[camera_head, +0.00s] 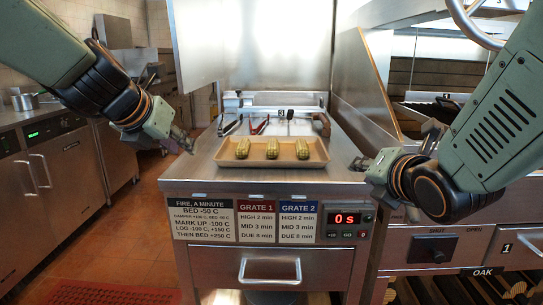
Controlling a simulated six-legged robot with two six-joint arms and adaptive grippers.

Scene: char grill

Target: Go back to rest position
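My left gripper (186,143) comes in from the left and hangs near the left edge of the steel counter (200,172). My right gripper (357,163) comes in from the right, near the counter's right edge. Both grippers are small and seen at an angle, so I cannot tell whether their fingers are apart. Neither visibly holds anything. Both stand clear of the tan tray (270,163) between them.
A timer (348,218) reading 0 s is on the counter front, above a drawer handle (270,280). Grill units stand right, steel cabinets (70,165) left.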

